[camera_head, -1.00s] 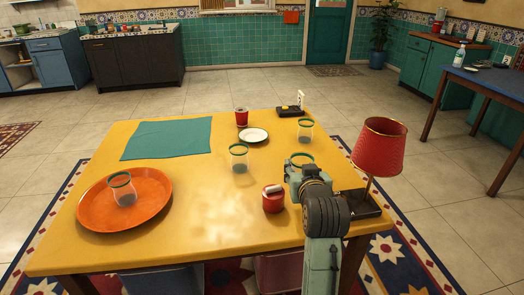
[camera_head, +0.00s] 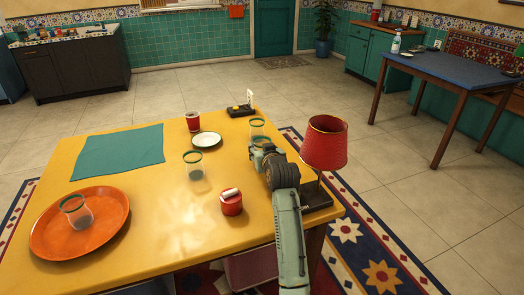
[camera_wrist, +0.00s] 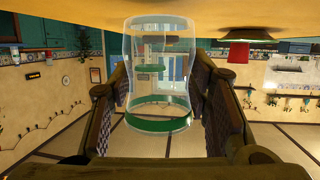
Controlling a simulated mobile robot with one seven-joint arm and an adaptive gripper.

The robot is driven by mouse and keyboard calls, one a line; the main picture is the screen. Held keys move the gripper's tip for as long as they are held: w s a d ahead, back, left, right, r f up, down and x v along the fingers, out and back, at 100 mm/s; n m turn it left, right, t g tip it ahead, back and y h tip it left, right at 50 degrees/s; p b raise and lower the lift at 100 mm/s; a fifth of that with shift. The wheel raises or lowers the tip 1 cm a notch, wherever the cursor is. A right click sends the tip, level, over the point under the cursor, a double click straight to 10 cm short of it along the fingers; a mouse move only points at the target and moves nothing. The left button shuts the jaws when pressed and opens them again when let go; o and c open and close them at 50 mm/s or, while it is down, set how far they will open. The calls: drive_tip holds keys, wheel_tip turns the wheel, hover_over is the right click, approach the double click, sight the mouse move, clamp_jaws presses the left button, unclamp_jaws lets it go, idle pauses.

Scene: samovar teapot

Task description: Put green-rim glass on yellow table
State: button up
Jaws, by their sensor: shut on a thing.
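My gripper (camera_wrist: 160,112) is shut on a clear glass with a green rim (camera_wrist: 158,125), its fingers on either side. The wrist view is upside down, so the glass is upright with its rim low in the picture. In the head view my gripper partly hides the held glass (camera_head: 262,141). It is over the right part of the yellow table (camera_head: 180,225); I cannot tell whether its base touches. Other green-rim glasses stand on the table, one just behind (camera_head: 257,126) and one to the left (camera_head: 194,168). Another (camera_head: 77,214) is in the orange tray.
The orange tray (camera_head: 112,228) is at the table's front left. A red lamp (camera_head: 325,143) stands close right of my arm. The table's middle has bare room.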

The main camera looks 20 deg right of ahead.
drive_tip(key=shift+f, duration=0.65)
drive_tip(key=shift+f, duration=0.25)
drive_tip(key=o, duration=1.2)
drive_tip(key=shift+r, duration=0.1)
drive_tip(key=shift+r, duration=0.2)
drive_tip(key=b+v, duration=0.2)
drive_tip(key=v, duration=1)
